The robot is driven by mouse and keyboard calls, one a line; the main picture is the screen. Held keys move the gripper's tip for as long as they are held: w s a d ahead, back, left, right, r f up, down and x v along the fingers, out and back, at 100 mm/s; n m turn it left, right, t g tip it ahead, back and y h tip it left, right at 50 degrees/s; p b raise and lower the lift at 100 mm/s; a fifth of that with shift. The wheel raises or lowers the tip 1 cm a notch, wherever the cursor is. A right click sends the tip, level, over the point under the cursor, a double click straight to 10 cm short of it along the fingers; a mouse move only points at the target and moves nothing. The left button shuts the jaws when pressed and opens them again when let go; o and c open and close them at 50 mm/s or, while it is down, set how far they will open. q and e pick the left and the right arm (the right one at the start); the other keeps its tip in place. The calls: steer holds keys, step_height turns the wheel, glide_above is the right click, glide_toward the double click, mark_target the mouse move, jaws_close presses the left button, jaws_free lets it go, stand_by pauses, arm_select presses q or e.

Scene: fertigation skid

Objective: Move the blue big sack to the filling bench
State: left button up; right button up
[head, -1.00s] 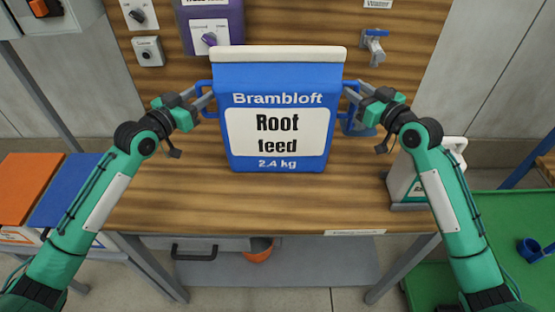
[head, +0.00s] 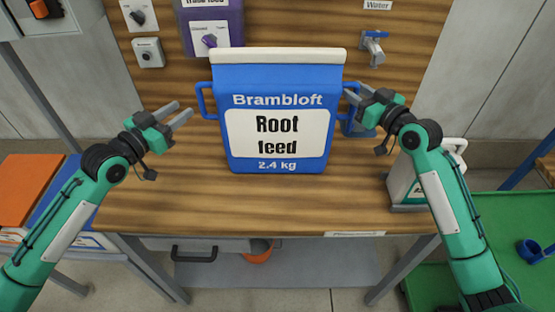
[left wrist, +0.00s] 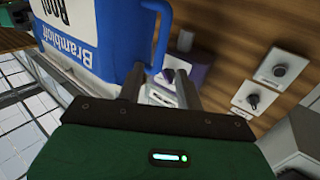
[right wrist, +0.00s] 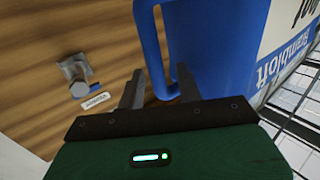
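The blue big sack (head: 276,165), labelled Brambloft Root feed 2.4 kg, stands upright on the wooden bench (head: 190,205) in the head view. It has a blue handle on each side. My left gripper (head: 183,111) is open and empty, to the left of the sack and clear of its left handle (head: 203,100); the left wrist view shows that handle (left wrist: 149,38) beyond the fingertips. My right gripper (head: 355,91) is at the right handle. In the right wrist view its fingers are apart, with the handle (right wrist: 149,45) between them.
A small label (head: 355,234) on the bench's front edge is too small to read. A white container (head: 402,180) stands at the bench's right end. A tap (head: 373,47) and switches are on the back panel. The bench front is clear.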

steer(key=v, duration=1.2)
steer(key=shift+f, duration=0.15)
